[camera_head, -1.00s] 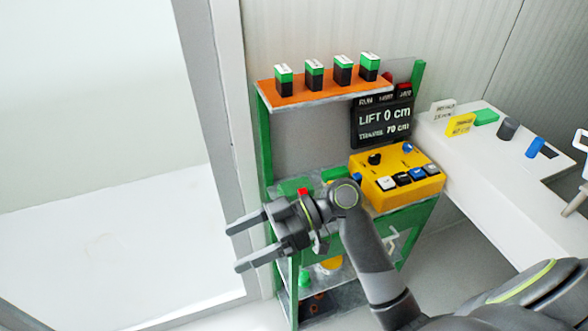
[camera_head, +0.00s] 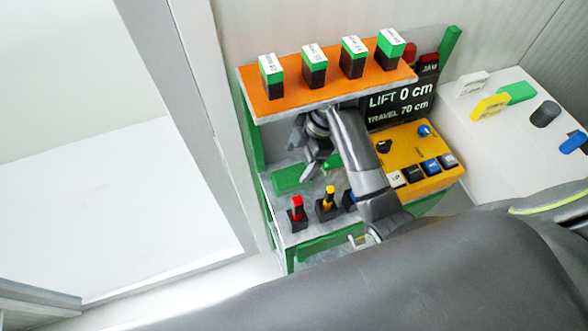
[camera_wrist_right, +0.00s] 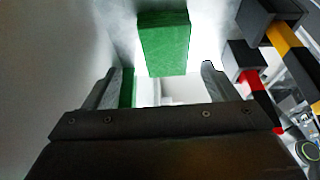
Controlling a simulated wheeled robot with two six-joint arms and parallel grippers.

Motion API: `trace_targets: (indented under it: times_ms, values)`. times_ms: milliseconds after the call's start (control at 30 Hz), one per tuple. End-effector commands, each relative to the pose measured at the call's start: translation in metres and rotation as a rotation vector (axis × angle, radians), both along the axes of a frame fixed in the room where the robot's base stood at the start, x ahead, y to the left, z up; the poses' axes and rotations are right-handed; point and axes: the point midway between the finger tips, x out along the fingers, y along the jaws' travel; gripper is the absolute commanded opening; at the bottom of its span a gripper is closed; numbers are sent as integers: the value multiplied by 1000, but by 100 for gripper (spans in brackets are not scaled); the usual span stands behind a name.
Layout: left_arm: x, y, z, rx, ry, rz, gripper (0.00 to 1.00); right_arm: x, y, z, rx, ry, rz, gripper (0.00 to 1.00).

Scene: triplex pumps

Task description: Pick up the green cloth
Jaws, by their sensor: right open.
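A green, flat, block-shaped piece (camera_head: 292,178), which looks like the green cloth, lies on the grey middle shelf of the green-framed stand. In the right wrist view the green cloth (camera_wrist_right: 164,42) shows just beyond and between the two fingers. My right gripper (camera_head: 303,157) is open and empty, under the orange top shelf, just above and right of the cloth in the head view. In the wrist view the open right gripper (camera_wrist_right: 162,70) points at it. The fingers appear apart from it. My left gripper is not in view.
The orange shelf (camera_head: 330,92) with several green-and-black blocks hangs over my right gripper. Red (camera_head: 297,208) and yellow (camera_head: 328,198) levers stand in front. A yellow button box (camera_head: 410,155) is right of my arm. Another green piece (camera_head: 517,92) lies on the white table.

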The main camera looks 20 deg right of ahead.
Motion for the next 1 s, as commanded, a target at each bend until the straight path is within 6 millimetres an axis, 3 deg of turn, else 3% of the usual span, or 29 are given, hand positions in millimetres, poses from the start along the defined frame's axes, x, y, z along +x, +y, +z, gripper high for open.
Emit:
trace_targets:
  times_ms: [333, 500, 1000]
  values:
    - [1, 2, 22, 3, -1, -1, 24, -7, 16, -38, 4, 6, -1, 80]
    - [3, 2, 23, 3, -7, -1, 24, -6, 23, -56, 4, 2, -1, 80]
    - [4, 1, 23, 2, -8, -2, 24, -6, 23, -59, 3, 0, -2, 80]
